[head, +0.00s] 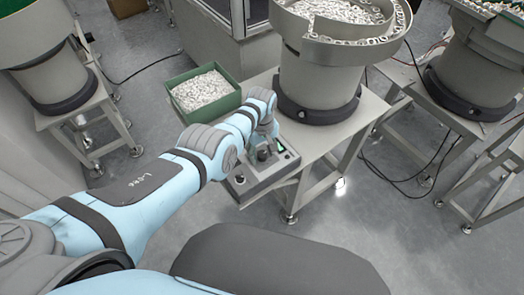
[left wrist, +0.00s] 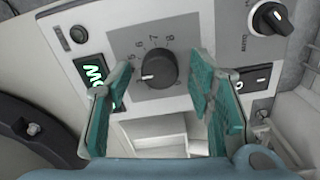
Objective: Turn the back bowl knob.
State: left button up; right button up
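The bowl's control box (head: 262,178) sits on the table's front corner in the head view. Its dark round dial knob (left wrist: 157,68), with a white pointer and a numbered scale, shows in the left wrist view. My left gripper (left wrist: 161,74) is open, with its green-padded fingers on either side of the knob and a visible gap to it. In the head view my left gripper (head: 264,146) is over the box and partly hidden by my arm. My right gripper is not in view.
The panel also has a second black knob (left wrist: 270,18), a rocker switch (left wrist: 254,79), a lit green display (left wrist: 93,72) and a small button (left wrist: 78,34). A bowl feeder (head: 320,75) stands behind the box. A green bin (head: 203,90) of white parts is beside it.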

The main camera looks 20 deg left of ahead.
aim_at(261, 154)
pick_arm(q)
notch_tip(261, 154, up, 12)
dwell(0.6)
dwell(0.4)
